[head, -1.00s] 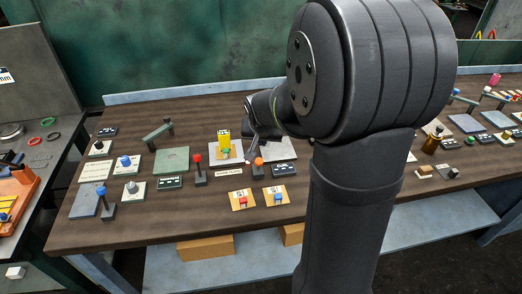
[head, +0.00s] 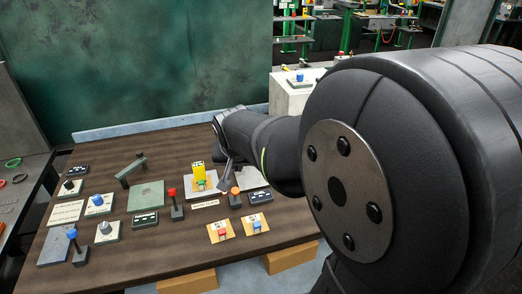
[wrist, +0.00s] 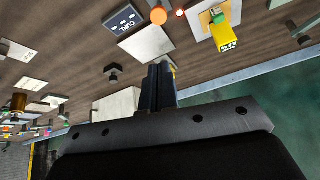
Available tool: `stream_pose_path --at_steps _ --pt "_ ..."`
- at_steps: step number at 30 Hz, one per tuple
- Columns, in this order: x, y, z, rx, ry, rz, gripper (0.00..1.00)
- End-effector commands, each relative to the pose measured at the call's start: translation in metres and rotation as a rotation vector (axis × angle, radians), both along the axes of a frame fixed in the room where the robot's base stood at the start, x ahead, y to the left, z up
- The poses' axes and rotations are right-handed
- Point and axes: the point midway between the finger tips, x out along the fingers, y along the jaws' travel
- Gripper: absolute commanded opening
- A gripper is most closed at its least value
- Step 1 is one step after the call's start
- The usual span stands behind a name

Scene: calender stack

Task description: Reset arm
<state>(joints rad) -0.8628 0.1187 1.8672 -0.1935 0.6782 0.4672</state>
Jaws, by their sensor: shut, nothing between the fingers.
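My gripper (head: 225,182) is over the table beside the yellow block, on its right, in the head view. In the wrist view its two fingers (wrist: 158,82) are together with nothing between them. The yellow block (head: 198,171) stands upright on a light plate with a green part at its foot; it also shows at the upper right of the wrist view (wrist: 223,36). I cannot tell the exact height of the fingertips above the table.
The dark wooden table (head: 165,245) holds levers, knobs and plates. A green panel (head: 150,60) rises behind. My arm hides the table's right side.

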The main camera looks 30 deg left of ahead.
Motion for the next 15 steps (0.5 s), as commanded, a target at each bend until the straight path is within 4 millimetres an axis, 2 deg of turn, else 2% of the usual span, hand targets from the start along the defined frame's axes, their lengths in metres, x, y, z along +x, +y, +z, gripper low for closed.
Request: stream_pose_path --at_steps 10,15 --pt "0.001 0.001 -0.002 0.0 0.0 0.0 0.0" --pt "0.008 0.006 -0.012 -0.001 0.001 -0.001 0.0"
